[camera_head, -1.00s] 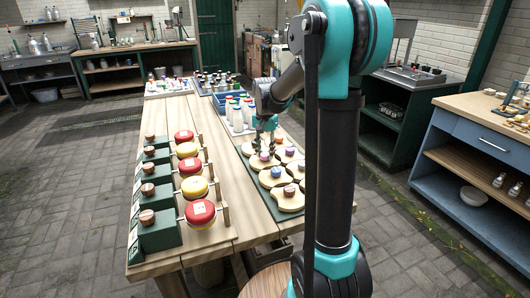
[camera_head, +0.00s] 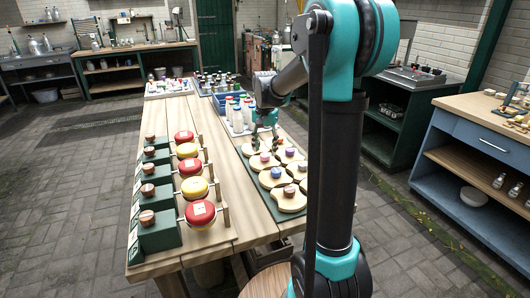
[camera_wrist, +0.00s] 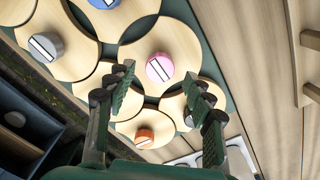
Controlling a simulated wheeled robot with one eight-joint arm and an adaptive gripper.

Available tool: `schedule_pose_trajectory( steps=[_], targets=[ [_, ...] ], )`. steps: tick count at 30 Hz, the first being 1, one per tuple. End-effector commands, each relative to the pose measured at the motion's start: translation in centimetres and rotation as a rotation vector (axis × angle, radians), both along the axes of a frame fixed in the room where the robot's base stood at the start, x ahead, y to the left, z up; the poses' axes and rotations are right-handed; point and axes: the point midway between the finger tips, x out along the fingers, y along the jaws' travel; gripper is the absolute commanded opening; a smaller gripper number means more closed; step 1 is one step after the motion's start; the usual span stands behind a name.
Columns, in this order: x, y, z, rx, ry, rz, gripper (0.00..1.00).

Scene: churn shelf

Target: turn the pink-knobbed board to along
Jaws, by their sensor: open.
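The pink knob (camera_wrist: 160,68) with a white stripe sits on its round-edged pale wooden board (camera_wrist: 176,36), in the wrist view's middle. In the head view the pink knob (camera_head: 265,157) is among the boards on the right of the table, just below my fingers. My gripper (camera_wrist: 158,74) is open, one finger on either side of the pink knob in the picture. In the head view my gripper (camera_head: 265,143) hangs over the board group. No contact with the knob shows; the exact height gap is hard to tell.
Neighbouring boards carry a blue knob (camera_wrist: 104,3), a grey knob (camera_wrist: 45,47) and an orange knob (camera_wrist: 144,138), all close around. A row of red and yellow discs on green stands (camera_head: 158,235) lines the left. Bottles (camera_head: 238,115) stand behind the boards.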

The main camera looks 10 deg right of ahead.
Motion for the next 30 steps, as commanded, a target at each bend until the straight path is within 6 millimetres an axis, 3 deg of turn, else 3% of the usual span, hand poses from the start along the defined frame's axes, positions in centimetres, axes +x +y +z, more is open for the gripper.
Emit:
schedule_pose_trajectory(
  steps=[9, 15, 30],
  targets=[
    [0.0, 0.0, 6.5, 0.000, 0.000, 0.000, 0.53],
    [0.0, 0.0, 9.0, 0.000, 0.000, 0.000, 0.53],
    [0.0, 0.0, 9.7, 0.000, 0.000, 0.000, 0.53]
  ],
)
